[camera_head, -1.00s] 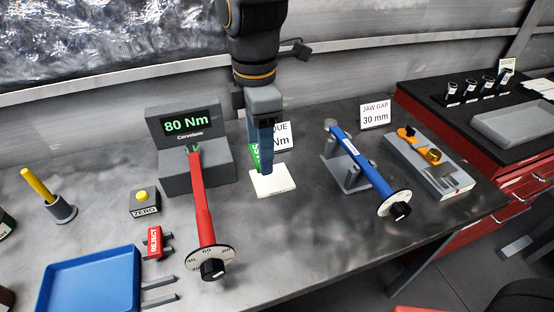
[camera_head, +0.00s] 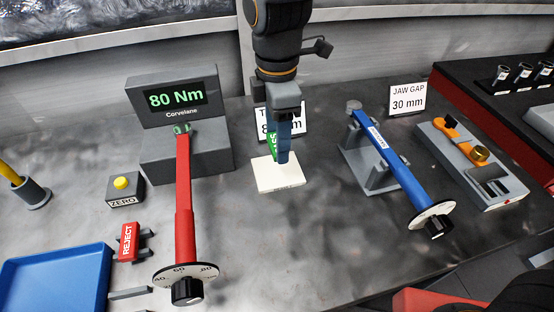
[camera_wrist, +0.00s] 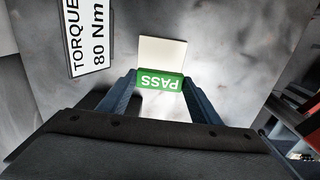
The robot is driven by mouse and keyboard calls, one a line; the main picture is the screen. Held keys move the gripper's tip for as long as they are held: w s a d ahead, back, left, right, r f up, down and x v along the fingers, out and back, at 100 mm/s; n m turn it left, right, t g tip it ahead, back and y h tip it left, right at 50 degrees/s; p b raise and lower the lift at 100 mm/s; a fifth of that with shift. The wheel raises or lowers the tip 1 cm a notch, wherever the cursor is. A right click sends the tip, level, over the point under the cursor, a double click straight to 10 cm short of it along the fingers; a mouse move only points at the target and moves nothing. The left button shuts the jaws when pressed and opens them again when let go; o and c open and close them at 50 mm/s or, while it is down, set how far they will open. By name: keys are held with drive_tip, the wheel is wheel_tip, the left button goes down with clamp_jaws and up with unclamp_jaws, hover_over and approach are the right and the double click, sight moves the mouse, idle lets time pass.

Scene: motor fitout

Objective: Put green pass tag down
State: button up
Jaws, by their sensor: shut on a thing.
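The green PASS tag (camera_wrist: 160,82) is held between the two blue fingers of my gripper (camera_wrist: 159,90) in the wrist view. In the head view the tag (camera_head: 272,143) shows as a green sliver beside the near finger of my gripper (camera_head: 281,158), which hides most of it. The gripper points down over a white square pad (camera_head: 277,178) on the bench. The pad (camera_wrist: 162,52) lies just beyond the tag in the wrist view. I cannot tell whether the tag touches the pad.
A torque sign (camera_head: 296,121) stands behind the gripper. The tester reading 80 Nm (camera_head: 177,98) with a red wrench (camera_head: 185,200) is at left, and a blue wrench (camera_head: 385,155) on a stand is at right. A red REJECT tag (camera_head: 128,242) sits near the blue tray (camera_head: 55,280).

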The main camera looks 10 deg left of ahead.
sight(278, 169)
drive_tip(key=shift+f+p, duration=0.6)
drive_tip(key=shift+f, duration=2.8)
drive_tip(key=o, duration=1)
drive_tip(key=shift+f, duration=0.1)
wheel_tip(278, 169, up, 11)
drive_tip(key=shift+r+b, duration=0.1)
drive_tip(key=shift+b, duration=1.1)
drive_tip(key=shift+r, duration=0.55)
